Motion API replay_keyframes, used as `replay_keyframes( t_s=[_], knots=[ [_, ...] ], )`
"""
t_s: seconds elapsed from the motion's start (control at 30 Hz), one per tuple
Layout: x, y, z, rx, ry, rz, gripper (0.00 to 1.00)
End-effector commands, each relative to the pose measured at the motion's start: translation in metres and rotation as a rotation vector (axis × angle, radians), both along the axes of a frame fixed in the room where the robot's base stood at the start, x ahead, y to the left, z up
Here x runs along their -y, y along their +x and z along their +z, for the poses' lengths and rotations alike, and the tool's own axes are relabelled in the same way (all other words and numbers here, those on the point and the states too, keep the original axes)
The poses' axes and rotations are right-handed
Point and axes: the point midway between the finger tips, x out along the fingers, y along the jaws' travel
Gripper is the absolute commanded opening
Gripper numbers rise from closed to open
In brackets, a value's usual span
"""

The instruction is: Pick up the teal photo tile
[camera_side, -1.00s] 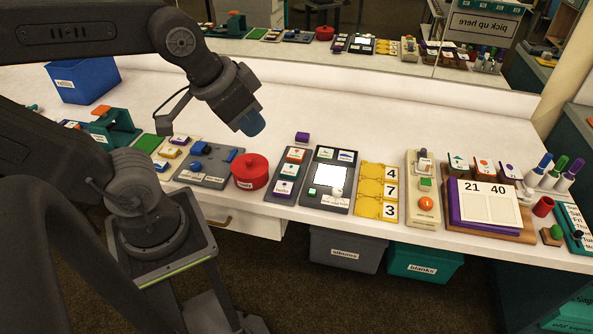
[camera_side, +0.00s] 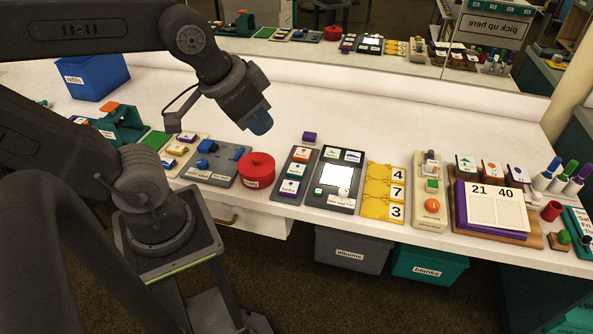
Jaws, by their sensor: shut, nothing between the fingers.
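A small white-faced tile with teal edges (camera_side: 296,171) lies in the middle of a narrow dark tray (camera_side: 283,194), between an orange-marked tile (camera_side: 302,155) and a purple-marked tile (camera_side: 290,187). The print on the tile is too small to read. My gripper (camera_side: 260,122) is above the white table, behind the red pot and to the left of the tray.
A red lidded pot (camera_side: 257,170) stands just left of the tray. A purple block (camera_side: 309,137) lies behind the tray. A dark panel with a white screen (camera_side: 337,175) is to its right. Another teal-marked block (camera_side: 466,164) stands farther right.

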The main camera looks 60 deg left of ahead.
Motion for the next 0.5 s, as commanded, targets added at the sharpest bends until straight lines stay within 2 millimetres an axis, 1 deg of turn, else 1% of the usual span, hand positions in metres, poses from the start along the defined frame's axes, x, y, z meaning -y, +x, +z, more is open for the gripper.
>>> replay_keyframes(
  t_s=[0.07,0.5],
  knots=[
    [0.0,0.0,0.0,0.0,0.0,0.0,0.0],
    [0.0,0.0,0.0,0.0,0.0,0.0,0.42]
  ],
)
